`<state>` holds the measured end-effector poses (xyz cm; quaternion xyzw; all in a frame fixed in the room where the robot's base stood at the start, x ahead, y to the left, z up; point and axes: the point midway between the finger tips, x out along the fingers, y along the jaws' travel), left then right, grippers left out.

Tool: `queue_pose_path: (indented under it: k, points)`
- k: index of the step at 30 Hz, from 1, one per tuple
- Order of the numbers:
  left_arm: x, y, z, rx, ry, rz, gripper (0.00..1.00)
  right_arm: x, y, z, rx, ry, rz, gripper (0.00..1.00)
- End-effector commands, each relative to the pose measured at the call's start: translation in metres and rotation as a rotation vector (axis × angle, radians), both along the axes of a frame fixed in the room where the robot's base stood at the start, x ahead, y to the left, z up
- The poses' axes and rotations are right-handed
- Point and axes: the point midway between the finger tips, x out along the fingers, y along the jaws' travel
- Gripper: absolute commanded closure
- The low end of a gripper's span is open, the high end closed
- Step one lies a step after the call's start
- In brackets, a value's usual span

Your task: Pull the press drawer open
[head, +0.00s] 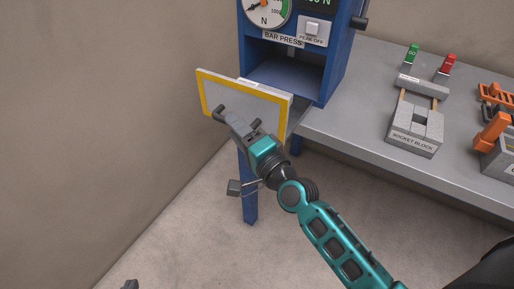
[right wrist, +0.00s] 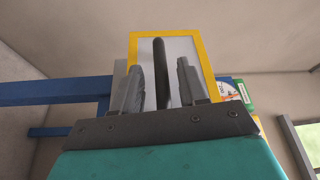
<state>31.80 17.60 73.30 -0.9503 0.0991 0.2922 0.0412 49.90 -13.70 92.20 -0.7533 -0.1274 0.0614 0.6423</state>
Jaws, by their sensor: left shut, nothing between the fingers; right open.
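The press drawer has a pale front panel (head: 262,101) with a yellow border and stands out in front of the blue bar press (head: 341,50). The panel also shows in the right wrist view (right wrist: 188,47). Its dark bar handle (right wrist: 160,72) is between the fingers of my right gripper (right wrist: 162,85), which are open with a gap on both sides of the bar. In the head view my right gripper (head: 240,125) is at the panel, hiding part of the handle. Only a tip of my left gripper (head: 130,285) shows at the bottom edge; it is shut and empty.
A grey bench (head: 373,87) extends right of the press. It carries a socket block (head: 414,137), a stand with green and red pieces (head: 423,82) and orange-handled items (head: 490,130). A wall (head: 100,100) is on the left. The floor before the drawer is clear.

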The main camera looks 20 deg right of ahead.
Motion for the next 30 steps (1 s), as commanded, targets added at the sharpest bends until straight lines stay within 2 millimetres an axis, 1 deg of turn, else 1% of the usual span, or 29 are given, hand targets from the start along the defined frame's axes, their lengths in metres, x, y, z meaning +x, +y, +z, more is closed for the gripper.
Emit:
queue_pose_path:
  k: [1, 9, 12, 15, 18, 21, 30]
  points:
    - [0.000, 0.000, 0.000, 0.000, 0.000, 0.000, 1.00, -0.009, -0.002, -0.002, -0.001, 0.003, 0.001, 0.58]
    - [-0.002, 0.001, -0.006, 0.000, 0.005, 0.001, 1.00, -0.065, -0.017, -0.007, -0.002, 0.005, 0.004, 0.58]
    - [-0.003, 0.001, -0.008, 0.000, 0.006, 0.001, 1.00, -0.082, -0.022, -0.008, -0.001, 0.004, 0.003, 0.58]
    - [-0.004, 0.001, -0.010, 0.001, 0.007, 0.001, 1.00, -0.095, -0.026, -0.008, -0.001, 0.002, 0.003, 0.58]
    - [-0.004, 0.001, -0.011, 0.001, 0.008, 0.002, 1.00, -0.103, -0.028, -0.009, -0.001, 0.002, 0.003, 0.58]
    - [-0.004, 0.001, -0.012, 0.001, 0.008, 0.002, 1.00, -0.108, -0.030, -0.008, 0.000, 0.002, 0.002, 0.58]
    - [-0.004, 0.001, -0.012, 0.002, 0.009, 0.002, 1.00, -0.109, -0.030, -0.008, 0.001, 0.000, 0.001, 0.58]
